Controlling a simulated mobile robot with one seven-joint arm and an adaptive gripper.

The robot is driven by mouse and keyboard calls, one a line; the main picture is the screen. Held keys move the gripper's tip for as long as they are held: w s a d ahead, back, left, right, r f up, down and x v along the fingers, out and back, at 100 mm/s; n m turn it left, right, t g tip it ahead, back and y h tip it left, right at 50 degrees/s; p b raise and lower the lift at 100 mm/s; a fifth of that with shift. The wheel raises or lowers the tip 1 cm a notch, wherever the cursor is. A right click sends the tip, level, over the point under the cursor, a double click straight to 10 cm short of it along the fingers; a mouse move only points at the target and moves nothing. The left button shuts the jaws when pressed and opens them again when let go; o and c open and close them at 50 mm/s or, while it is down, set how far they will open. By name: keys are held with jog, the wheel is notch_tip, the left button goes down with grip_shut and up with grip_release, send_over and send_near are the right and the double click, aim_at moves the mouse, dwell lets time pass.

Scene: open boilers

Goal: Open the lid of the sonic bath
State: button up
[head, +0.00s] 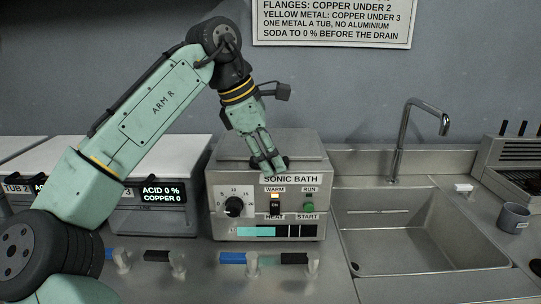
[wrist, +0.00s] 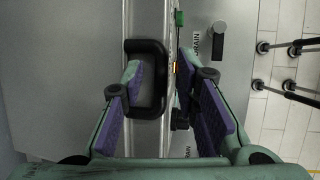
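The sonic bath (head: 223,182) is a metal box with a grey lid (head: 236,149), and the lid looks closed. In the wrist view the lid (wrist: 65,70) fills the left side. A black loop-shaped handle (wrist: 158,48) stands at its front edge. My gripper (head: 267,164) points down at the front of the lid. In the wrist view my gripper (wrist: 158,80) has its fingers apart, one on each side of the handle's front bar. The left finger overlaps the loop; the right is beyond the front edge. I cannot tell whether either finger touches the handle.
The bath's front has a dial (head: 234,206), a heat switch (head: 275,206) and a green start button (head: 308,207). A sink (head: 420,232) with a tap (head: 402,140) is to the right. Covered tubs (head: 160,160) are to the left. Drain valves (head: 252,265) line the front.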

grip_shut()
dwell(0.6)
